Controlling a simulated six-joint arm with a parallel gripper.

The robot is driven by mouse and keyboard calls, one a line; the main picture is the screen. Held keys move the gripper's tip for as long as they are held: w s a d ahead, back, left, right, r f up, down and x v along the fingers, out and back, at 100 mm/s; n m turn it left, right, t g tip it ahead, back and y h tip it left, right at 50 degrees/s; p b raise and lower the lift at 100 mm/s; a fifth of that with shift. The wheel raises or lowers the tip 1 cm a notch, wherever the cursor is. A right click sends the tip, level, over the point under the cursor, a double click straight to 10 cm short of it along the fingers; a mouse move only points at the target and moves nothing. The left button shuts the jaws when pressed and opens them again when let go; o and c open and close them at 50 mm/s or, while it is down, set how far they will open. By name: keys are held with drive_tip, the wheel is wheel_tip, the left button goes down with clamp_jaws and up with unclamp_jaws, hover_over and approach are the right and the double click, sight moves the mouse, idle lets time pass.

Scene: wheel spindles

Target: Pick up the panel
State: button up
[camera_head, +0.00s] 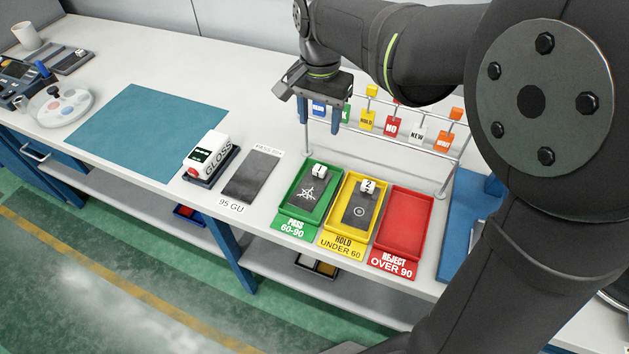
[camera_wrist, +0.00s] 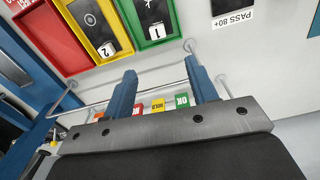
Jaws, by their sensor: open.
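Several dark grey panels are in the head view. One panel (camera_head: 250,180) lies bare on the bench between a "95 GU" label and a "PASS 80+" label. One panel (camera_head: 304,203) with a star-like mark lies in the green tray (camera_head: 283,228), with a white "1" block on it. Another panel (camera_head: 353,214) with a ring mark lies in the yellow tray (camera_head: 326,241), with a "2" block on it; it also shows in the wrist view (camera_wrist: 92,24). A panel (camera_head: 80,61) lies far left. My gripper (camera_head: 303,100) is open and empty, above the tag rack; its fingers show in the wrist view (camera_wrist: 162,88).
The red tray (camera_head: 405,218) is empty. A tag rack (camera_head: 405,143) with hanging coloured tags stands behind the trays, under my gripper. A gloss meter (camera_head: 208,155) stands left of the bare panel. A teal mat (camera_head: 145,130) is clear.

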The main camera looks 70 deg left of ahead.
hover_over(319, 169)
drive_tip(key=f, duration=0.8)
drive_tip(key=shift+a+f, duration=0.3)
drive_tip(key=shift+f, duration=0.05)
drive_tip(key=shift+d+f, duration=0.2)
drive_tip(key=shift+f, duration=1.15)
drive_tip(key=shift+d+f, duration=0.15)
drive_tip(key=shift+f, duration=1.2)
drive_tip(key=c, duration=1.1)
